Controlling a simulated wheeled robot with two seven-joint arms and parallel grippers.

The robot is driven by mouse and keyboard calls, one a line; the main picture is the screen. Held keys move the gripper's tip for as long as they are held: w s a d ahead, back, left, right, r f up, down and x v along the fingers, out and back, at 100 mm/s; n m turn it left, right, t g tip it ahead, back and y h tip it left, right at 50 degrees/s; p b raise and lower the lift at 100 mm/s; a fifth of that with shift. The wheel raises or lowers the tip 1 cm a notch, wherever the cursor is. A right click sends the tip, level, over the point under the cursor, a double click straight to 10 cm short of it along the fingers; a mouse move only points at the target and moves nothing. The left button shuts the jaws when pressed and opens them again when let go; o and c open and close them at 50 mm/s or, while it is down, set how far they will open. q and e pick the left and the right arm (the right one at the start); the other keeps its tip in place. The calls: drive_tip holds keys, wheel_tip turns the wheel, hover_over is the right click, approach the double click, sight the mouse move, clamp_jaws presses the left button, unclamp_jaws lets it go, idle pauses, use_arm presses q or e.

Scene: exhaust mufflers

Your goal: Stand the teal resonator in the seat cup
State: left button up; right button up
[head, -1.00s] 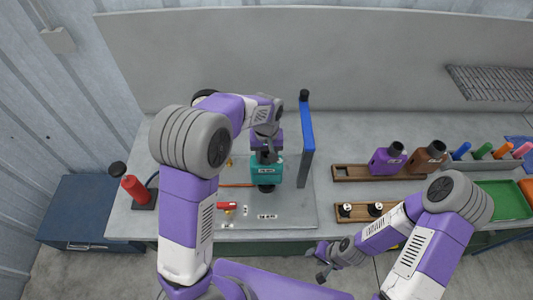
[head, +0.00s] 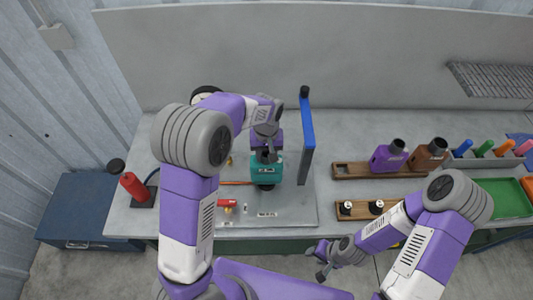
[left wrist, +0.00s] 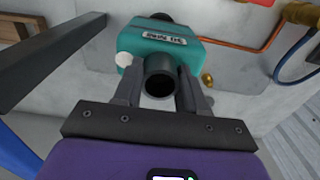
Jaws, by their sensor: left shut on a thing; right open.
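The teal resonator (head: 266,168) is a boxy teal can with a label, at the middle of the metal work plate. My left gripper (head: 266,150) comes down on it from above and is shut on its dark pipe neck. In the left wrist view the open end of the neck (left wrist: 159,82) shows between the fingers (left wrist: 160,92), with the teal body (left wrist: 170,44) beyond. A dark round piece (head: 266,187) shows under the body; I cannot tell whether it is the lower pipe or the seat cup. My right gripper (head: 321,262) is open and empty, before the bench front.
A tall blue upright (head: 307,140) stands just right of the resonator. A copper tube (head: 236,183) and a red-handled part (head: 227,203) lie left. Purple (head: 388,157) and brown (head: 430,155) mufflers stand on a wooden rack at right. A red cylinder (head: 133,186) stands at left.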

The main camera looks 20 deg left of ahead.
idle(0.3)
use_arm(q)
drive_tip(key=o, duration=1.1)
wheel_tip(320, 180, up, 8)
drive_tip(key=shift+f, duration=0.2)
